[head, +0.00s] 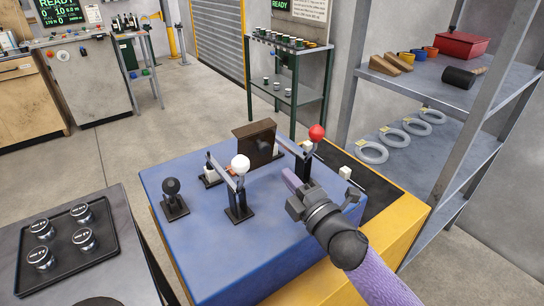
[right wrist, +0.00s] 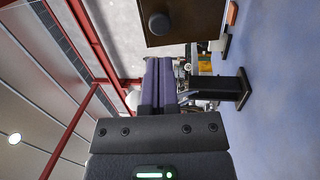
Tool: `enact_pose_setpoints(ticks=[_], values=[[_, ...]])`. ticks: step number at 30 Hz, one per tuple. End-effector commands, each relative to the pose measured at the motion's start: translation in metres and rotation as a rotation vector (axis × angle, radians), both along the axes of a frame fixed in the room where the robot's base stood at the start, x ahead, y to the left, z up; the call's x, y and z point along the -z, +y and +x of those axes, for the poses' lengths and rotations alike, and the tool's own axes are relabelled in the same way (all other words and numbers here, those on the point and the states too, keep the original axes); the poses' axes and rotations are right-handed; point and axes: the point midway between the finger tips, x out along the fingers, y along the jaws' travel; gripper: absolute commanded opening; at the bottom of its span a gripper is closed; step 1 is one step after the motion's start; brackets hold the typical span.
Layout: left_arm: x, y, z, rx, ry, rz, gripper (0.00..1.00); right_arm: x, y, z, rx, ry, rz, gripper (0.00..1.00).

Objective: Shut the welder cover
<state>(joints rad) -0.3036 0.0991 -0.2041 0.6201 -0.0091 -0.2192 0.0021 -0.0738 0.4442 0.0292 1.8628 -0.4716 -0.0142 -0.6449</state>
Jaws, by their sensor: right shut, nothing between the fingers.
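A dark brown panel, which looks like the welder cover (head: 256,144), stands upright at the back of the blue bench top (head: 215,262). It also shows at the top of the right wrist view (right wrist: 190,25), with a round dark knob on its face. My right gripper (head: 291,181) is over the bench, in front of the cover and to its right, with its purple fingers together and empty. The fingers also show in the right wrist view (right wrist: 158,62), apart from the cover. My left gripper is not in view.
A white-knobbed lever (head: 240,166) and a black-knobbed post (head: 172,190) stand left of my right gripper. A red-knobbed lever (head: 317,133) stands close behind it. A tray (head: 62,264) of round parts lies front left, and shelves (head: 455,146) stand right. The bench front is clear.

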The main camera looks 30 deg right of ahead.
Motion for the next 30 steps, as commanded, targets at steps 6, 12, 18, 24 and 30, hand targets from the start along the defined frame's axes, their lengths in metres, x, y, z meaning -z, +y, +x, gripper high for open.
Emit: enact_pose_setpoints(ticks=[6,12,18,24,30], values=[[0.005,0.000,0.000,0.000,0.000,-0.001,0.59,-0.006,0.004,0.044,0.000,-0.002,0.001,0.00],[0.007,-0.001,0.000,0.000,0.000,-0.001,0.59,-0.009,0.006,0.064,0.000,0.000,0.001,0.00],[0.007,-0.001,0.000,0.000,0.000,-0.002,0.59,-0.010,0.006,0.068,0.000,0.001,0.002,0.00],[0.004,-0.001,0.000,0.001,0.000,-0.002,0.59,-0.012,0.006,0.068,0.000,0.005,0.002,0.00],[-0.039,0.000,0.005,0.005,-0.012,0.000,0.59,-0.030,0.008,0.077,-0.002,0.094,-0.010,0.00]])
